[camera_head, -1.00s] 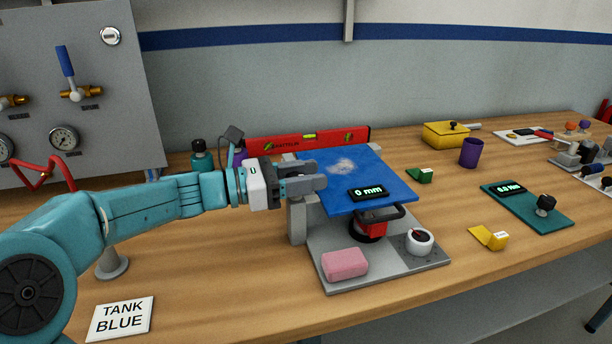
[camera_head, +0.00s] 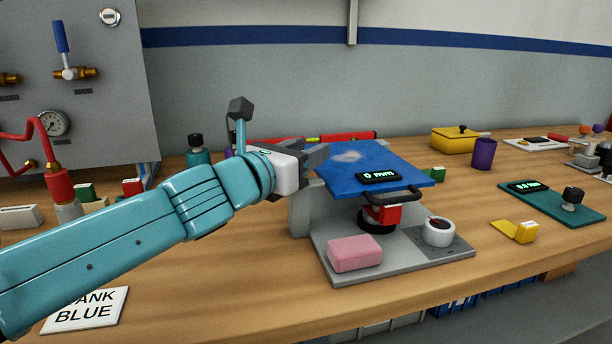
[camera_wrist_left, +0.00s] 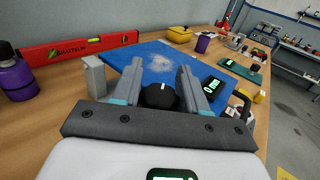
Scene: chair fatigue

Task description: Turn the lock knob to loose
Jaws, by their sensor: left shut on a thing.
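The lock knob is a black round knob (camera_wrist_left: 160,97) with a white mark, at the near side of the blue plate in the left wrist view. In the head view my gripper hides it. My left gripper (camera_head: 318,156) is at the left edge of the blue plate (camera_head: 400,174). In the left wrist view its two grey fingers (camera_wrist_left: 160,76) stand on either side of the knob, shut on it. The plate's display (camera_head: 378,176) reads 0 mm. My right gripper is in neither view.
A grey base under the plate carries a pink block (camera_head: 355,253) and a white cup (camera_head: 438,231). A red level (camera_wrist_left: 80,46) lies behind. A purple cup (camera_head: 483,153), a yellow box (camera_head: 460,140) and a green board (camera_head: 550,203) stand to the right.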

